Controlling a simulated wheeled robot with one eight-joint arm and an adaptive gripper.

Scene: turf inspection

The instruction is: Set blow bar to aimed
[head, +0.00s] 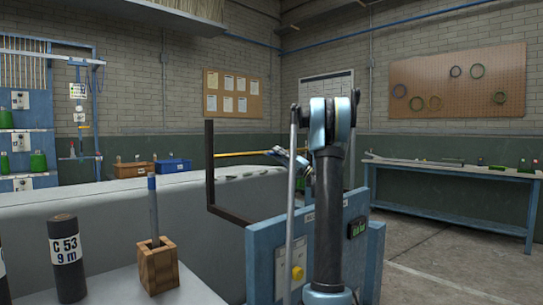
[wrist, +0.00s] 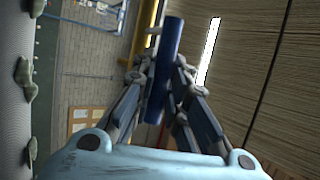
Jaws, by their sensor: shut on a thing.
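My gripper (wrist: 165,85) is shut on a dark blue cylindrical bar (wrist: 172,48), which passes between its fingers in the wrist view. In the head view my gripper (head: 283,155) is small and partly behind my own arm, beyond the grey trough-like body. A thin yellow bar (head: 238,153) runs level from the dark upright bracket (head: 210,165) to my gripper. A yellow length (wrist: 150,30) also shows beside the blue bar in the wrist view. I cannot tell whether the blue and yellow parts are joined. Any aim marking is not visible.
A black cylinder marked C 53 9 m (head: 66,258) and a wooden block (head: 157,268) holding a blue-tipped rod stand at front left. The long grey body (head: 110,205) lies beyond them. A blue workbench (head: 455,172) stands at right, with open floor before it.

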